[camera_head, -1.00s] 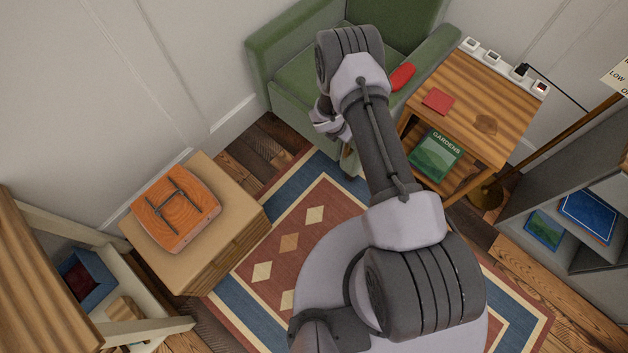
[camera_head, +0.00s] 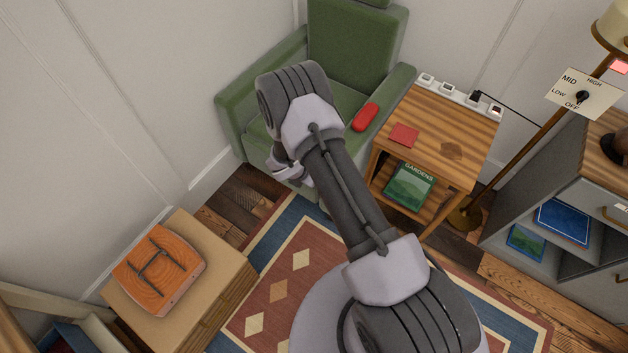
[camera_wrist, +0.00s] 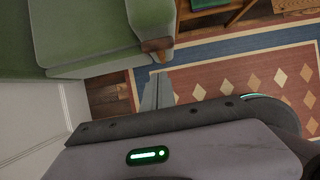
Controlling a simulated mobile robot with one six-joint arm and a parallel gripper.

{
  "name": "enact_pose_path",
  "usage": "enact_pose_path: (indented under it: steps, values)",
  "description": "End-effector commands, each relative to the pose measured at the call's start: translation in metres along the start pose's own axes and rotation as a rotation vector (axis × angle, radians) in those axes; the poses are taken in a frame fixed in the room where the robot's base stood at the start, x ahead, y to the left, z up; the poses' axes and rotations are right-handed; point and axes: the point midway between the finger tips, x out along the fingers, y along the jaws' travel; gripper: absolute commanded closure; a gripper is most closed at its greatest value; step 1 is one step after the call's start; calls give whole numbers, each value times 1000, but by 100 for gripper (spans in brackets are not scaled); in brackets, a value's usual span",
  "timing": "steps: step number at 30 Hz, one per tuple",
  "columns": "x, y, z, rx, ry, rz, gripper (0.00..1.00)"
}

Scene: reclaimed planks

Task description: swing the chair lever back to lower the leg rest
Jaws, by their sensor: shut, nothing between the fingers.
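The green armchair (camera_head: 352,45) stands against the wall at the top of the head view. Part of its green side and front, with a wooden foot (camera_wrist: 157,46), shows in the wrist view. My arm hides part of the seat and front. I cannot make out the lever or the leg rest in either view. My gripper (camera_wrist: 157,90) is shut and empty. In the wrist view its grey fingers point toward the chair's foot, above the floor and rug edge; I cannot tell whether they touch the chair. In the head view the fingers are mostly hidden beside the chair's front.
A red oblong object (camera_head: 365,117) lies by the chair's right armrest. A wooden side table (camera_head: 430,125) stands close to the chair's right. A box-like stand (camera_head: 222,278) with an orange board (camera_head: 160,270) is at lower left. The patterned rug (camera_head: 275,265) is open floor.

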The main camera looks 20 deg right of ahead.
Motion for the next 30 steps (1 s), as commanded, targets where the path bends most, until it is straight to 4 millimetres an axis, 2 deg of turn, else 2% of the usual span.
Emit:
enact_pose_path:
  steps: [1,3,7,23,26,29,30]
  values:
    - [-12,0,3,-1,0,1,100]
    - [-22,0,5,-1,0,1,100]
    - [-33,0,6,-1,2,-1,100]
    - [-37,0,8,7,1,-1,100]
    - [-66,5,36,142,-28,4,100]
    - [-139,0,93,484,-74,12,100]
    - [-176,-9,114,662,-85,15,100]
